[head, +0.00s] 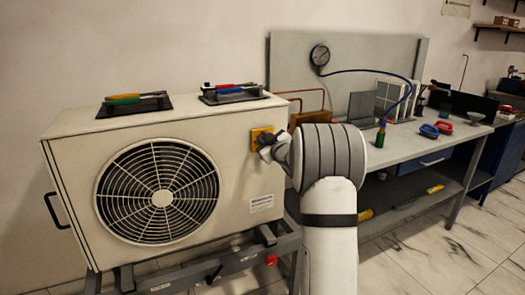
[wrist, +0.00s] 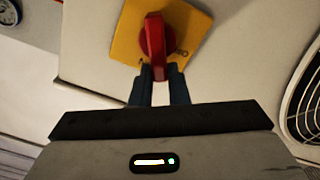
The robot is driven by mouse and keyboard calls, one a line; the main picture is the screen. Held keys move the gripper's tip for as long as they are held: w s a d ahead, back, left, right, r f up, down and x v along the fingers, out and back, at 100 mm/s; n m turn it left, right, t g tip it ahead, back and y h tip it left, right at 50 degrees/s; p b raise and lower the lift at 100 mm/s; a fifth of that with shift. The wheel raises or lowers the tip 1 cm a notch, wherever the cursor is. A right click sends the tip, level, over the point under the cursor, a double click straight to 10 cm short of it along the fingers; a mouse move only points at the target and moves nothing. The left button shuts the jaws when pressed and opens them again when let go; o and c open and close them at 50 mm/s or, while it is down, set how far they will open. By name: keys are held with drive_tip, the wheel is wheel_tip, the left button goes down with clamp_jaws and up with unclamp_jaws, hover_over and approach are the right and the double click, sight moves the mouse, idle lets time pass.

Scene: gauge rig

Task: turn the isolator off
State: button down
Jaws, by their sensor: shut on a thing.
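The isolator is a yellow plate (head: 257,133) on the front of the cream fan unit, at its upper right. In the wrist view the yellow plate (wrist: 188,33) carries a red handle (wrist: 155,45). My gripper (wrist: 157,78) has its two dark fingers shut on the lower end of the red handle. In the head view my gripper (head: 268,146) reaches the plate from the right, and hides the handle. Some lettering shows on the plate beside the handle, partly hidden by it.
The fan unit (head: 235,150) stands on a grey frame, with two black tool trays (head: 134,105) (head: 238,96) on top. To the right is a workbench (head: 400,148) with a pressure gauge (head: 319,55) on its back panel, a blue hose and several tools.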

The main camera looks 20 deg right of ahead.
drive_tip(key=f+n+b, duration=0.1)
drive_tip(key=n+b, duration=0.1)
drive_tip(key=b, duration=0.1)
drive_tip(key=f+n+b, duration=0.1)
drive_tip(key=n+b, duration=0.4)
drive_tip(key=b, duration=0.1)
drive_tip(key=shift+a+f, duration=0.35)
drive_tip(key=shift+f, duration=0.05)
drive_tip(key=n+b, duration=0.3)
drive_tip(key=shift+a+f+n+b, duration=0.1)
drive_tip(key=shift+f+n+b, duration=0.05)
drive_tip(key=shift+n+b, duration=0.6)
drive_tip(key=shift+n, duration=0.15)
drive_tip(key=c, duration=1.7)
unclamp_jaws()
drive_tip(key=o, duration=0.3)
drive_tip(key=shift+r, duration=0.2)
